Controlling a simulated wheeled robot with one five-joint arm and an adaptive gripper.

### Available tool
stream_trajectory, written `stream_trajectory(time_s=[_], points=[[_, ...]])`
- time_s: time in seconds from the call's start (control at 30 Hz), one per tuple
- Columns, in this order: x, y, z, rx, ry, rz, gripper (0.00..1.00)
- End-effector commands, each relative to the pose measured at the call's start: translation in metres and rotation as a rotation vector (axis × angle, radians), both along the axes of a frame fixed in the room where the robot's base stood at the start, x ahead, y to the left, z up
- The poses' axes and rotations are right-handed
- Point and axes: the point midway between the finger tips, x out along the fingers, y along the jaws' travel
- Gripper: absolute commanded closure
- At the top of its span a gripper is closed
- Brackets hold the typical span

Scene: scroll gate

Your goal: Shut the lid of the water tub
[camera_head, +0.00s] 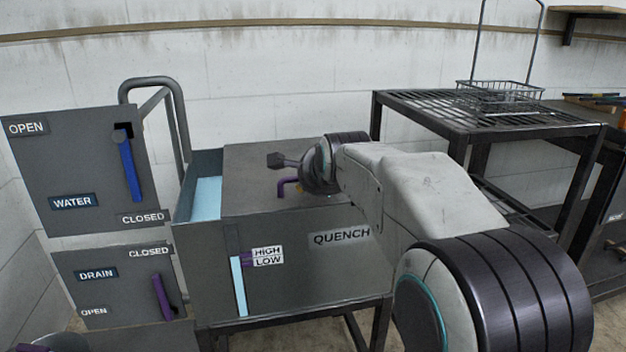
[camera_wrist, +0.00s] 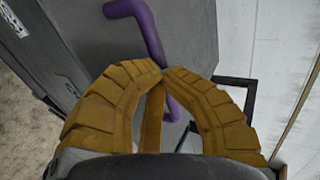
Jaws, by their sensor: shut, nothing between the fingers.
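The grey water tub (camera_head: 290,275), marked QUENCH, stands on a dark frame. Its flat grey lid (camera_head: 255,165) covers the middle and right of the top. Pale blue water (camera_head: 207,198) shows in the uncovered left end. A purple handle (camera_head: 287,186) is on the lid; it also shows in the wrist view (camera_wrist: 142,22), passing behind my fingertips. My gripper (camera_wrist: 164,72) has yellow-brown fingers, closed tip to tip with nothing between them. It is over the lid, by the handle; whether it touches the handle I cannot tell. My arm hides the tub's right end.
A water panel with a blue lever (camera_head: 130,170) and a drain panel with a purple lever (camera_head: 162,297) stand at the left. A dark slatted rack (camera_head: 470,108) with a wire basket (camera_head: 500,97) stands at the right. A white wall is behind.

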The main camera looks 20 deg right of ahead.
Motion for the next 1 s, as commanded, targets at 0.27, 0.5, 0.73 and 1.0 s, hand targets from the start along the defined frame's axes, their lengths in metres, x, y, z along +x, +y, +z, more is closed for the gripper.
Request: stream_trajectory(time_s=[0.27,0.5,0.73,1.0], points=[[-0.0024,0.0005,-0.0193,0.009,0.043,0.000,0.86],[-0.0022,0.0005,-0.0190,0.010,0.042,0.000,0.65],[-0.0019,0.0004,-0.0176,0.008,0.039,0.000,0.53],[-0.0058,0.0013,-0.0174,0.009,0.040,0.000,0.53]])
